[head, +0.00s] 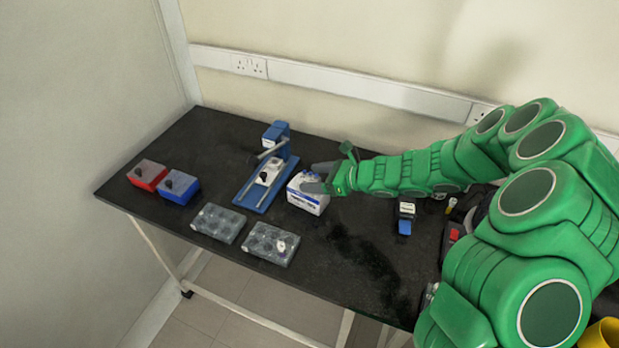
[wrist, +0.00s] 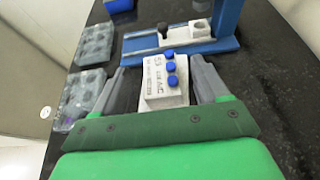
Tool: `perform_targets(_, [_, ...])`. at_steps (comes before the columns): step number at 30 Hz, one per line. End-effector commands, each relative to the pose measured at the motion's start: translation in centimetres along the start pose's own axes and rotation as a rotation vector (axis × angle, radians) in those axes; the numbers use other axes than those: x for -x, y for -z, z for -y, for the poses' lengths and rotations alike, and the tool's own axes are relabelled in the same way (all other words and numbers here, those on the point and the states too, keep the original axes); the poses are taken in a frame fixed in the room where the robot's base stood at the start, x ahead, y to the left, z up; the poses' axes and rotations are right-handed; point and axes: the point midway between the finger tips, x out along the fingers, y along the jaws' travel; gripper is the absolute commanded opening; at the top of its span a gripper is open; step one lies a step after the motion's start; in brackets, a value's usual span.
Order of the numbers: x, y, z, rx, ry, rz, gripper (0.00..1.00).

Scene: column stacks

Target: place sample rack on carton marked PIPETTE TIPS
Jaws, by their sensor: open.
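A white block with blue caps on top and small dark print (wrist: 160,75), which looks like the sample rack, stands between my fingers in the wrist view. In the head view a white box with blue markings (head: 307,197) stands on the black table just right of the blue stand. My gripper (head: 318,180) is over it, and the wrist view shows my gripper (wrist: 160,85) open, one finger on each side of the block. I cannot tell whether the fingers touch it. The print is too small to read, so I cannot make out a carton marked PIPETTE TIPS.
A blue stand (head: 262,193) is close to the left of the white box. Two grey trays (head: 218,223) lie in front, with red (head: 147,175) and blue (head: 178,187) boxes at the left. A small dark-and-blue item (head: 405,217) lies right. The front middle of the table (head: 340,280) is clear.

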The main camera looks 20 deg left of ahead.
Motion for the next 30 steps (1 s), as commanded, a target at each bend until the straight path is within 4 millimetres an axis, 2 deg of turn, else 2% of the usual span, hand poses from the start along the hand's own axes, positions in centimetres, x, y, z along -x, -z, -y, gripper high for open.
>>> perform_targets(18, [7.5, 0.0, 0.1, 0.000, 0.002, 0.000, 0.74])
perform_targets(24, [9.1, 0.1, 0.0, 0.000, 0.001, -0.002, 0.74])
perform_targets(30, [9.7, 0.0, 0.0, 0.000, -0.001, -0.002, 0.74])
